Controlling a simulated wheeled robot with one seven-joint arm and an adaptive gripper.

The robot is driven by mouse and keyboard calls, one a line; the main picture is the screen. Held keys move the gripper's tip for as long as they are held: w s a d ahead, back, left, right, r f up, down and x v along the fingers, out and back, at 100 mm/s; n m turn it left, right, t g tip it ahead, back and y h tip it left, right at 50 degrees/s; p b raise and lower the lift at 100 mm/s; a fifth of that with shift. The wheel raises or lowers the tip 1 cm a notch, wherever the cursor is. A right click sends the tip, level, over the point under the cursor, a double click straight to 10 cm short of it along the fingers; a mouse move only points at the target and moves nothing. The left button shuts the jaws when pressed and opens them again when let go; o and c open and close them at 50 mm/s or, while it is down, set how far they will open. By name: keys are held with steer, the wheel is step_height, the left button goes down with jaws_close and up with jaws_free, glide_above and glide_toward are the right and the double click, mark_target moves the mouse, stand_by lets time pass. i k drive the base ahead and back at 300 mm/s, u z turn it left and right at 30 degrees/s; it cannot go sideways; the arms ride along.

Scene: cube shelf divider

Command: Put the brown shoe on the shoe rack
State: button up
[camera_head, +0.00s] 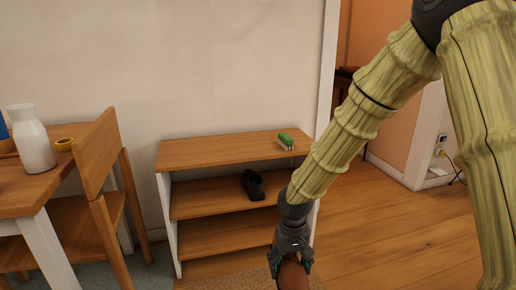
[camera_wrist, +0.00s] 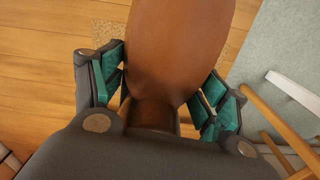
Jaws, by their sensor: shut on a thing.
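The brown shoe (camera_wrist: 180,50) fills the upper middle of the wrist view, held between the green-padded fingers of my gripper (camera_wrist: 160,110). In the head view the brown shoe (camera_head: 293,275) shows only partly at the bottom edge, below my gripper (camera_head: 291,255). My gripper is shut on it, in front of the rack's lower right side. The wooden shoe rack (camera_head: 205,154) stands against the wall, with white sides and open shelves. A black shoe (camera_head: 253,186) sits on its middle shelf. My arm hides part of the rack's right side.
A green brush-like object (camera_head: 286,141) lies on the rack's top. A wooden chair (camera_head: 97,140) and a table (camera_head: 30,190) with a white bottle (camera_head: 31,140) stand at the left. The middle shelf is bare left of the black shoe. Open wooden floor (camera_head: 400,240) lies at the right.

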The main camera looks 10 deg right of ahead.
mark_target(227, 147)
steer(key=z, duration=1.5)
steer(key=i, duration=1.1)
steer(key=u, duration=2.1)
